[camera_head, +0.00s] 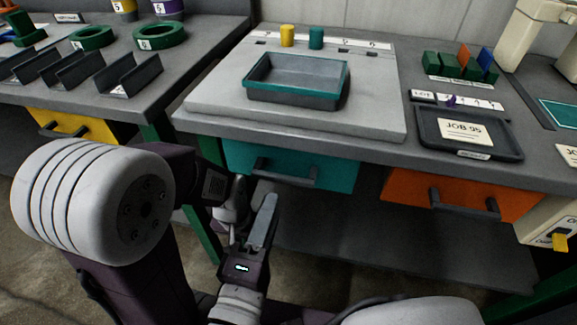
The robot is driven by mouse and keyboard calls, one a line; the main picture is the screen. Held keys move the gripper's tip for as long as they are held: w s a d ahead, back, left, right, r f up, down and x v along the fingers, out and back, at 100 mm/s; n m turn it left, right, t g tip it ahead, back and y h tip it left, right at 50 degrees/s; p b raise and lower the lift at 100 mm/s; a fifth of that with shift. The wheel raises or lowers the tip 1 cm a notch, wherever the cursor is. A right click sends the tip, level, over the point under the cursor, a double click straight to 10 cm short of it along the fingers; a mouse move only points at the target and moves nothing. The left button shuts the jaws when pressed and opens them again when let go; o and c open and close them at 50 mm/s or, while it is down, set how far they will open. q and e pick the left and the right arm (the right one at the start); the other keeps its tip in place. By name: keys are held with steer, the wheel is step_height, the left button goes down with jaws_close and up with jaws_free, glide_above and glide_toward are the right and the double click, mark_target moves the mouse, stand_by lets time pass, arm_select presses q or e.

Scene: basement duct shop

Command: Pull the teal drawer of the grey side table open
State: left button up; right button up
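The grey side table (193,112) stands ahead of me. Its teal drawer (335,173) is under the left part of the top, its front looking about flush with the frame. A dark bar handle (285,178) crosses the drawer front. My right gripper (264,220) points up toward the handle from just below it in the picture. I see no clear contact, and the gap between its fingers does not show clearly. My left arm comes in from the left, and its wrist end is beside my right gripper. Its fingers are mostly hidden.
A teal-rimmed tray (297,95) sits on a grey board above the drawer. An orange drawer (460,197) is to the right, and a yellow drawer (72,124) is in the bench at left. A green table leg (200,235) stands near my wrists. A lower shelf (370,245) lies beneath.

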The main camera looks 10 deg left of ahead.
mark_target(282, 181)
steer(key=w, duration=0.9)
steer(key=shift+d+p, duration=0.2)
steer(key=shift+p, duration=0.1)
steer(key=shift+s, duration=0.1)
jaws_close()
stand_by(0.8)
